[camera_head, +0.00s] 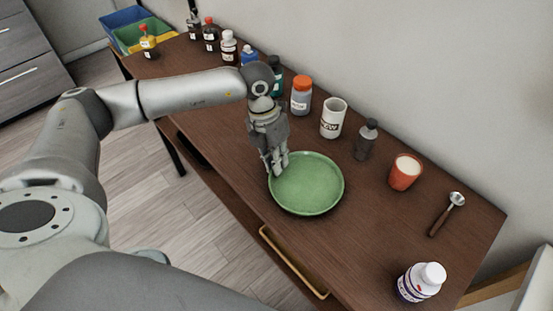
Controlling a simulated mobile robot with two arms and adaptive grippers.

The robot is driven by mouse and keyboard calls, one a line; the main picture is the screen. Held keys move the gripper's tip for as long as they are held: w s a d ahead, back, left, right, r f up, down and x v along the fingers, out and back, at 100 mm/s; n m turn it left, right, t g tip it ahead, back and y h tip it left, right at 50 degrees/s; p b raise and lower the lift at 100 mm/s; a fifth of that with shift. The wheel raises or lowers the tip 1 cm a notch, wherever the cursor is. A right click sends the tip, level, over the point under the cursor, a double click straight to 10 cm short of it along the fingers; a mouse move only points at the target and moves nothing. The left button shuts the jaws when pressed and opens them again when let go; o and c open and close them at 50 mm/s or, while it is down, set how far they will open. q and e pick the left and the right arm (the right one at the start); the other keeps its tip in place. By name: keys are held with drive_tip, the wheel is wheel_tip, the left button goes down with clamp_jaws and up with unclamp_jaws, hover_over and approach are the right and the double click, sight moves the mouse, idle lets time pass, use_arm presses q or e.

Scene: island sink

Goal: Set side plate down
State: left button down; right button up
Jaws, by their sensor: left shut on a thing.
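The side plate (308,186) is a round green plate with a raised rim, in the head view near the front edge of the brown table. My left gripper (276,170) points down at the plate's upper left rim and is shut on that rim. The plate looks close to level. I cannot tell whether its underside touches the table. My right gripper is not in view.
Behind the plate stand an orange-capped jar (301,96), a white mug (334,118), a grey bottle (366,140) and an orange cup (405,172). A scoop (447,214) and a white bottle (421,282) are at right. Several bottles line the back left.

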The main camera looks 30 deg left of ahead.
use_arm(q)
drive_tip(key=shift+f, duration=0.15)
drive_tip(key=c, duration=1.6)
unclamp_jaws()
drive_tip(key=shift+o, duration=0.2)
drive_tip(key=shift+r, duration=0.2)
drive_tip(key=v, duration=1.2)
drive_tip(key=shift+b, duration=0.3)
drive_tip(key=shift+s+f, duration=0.1)
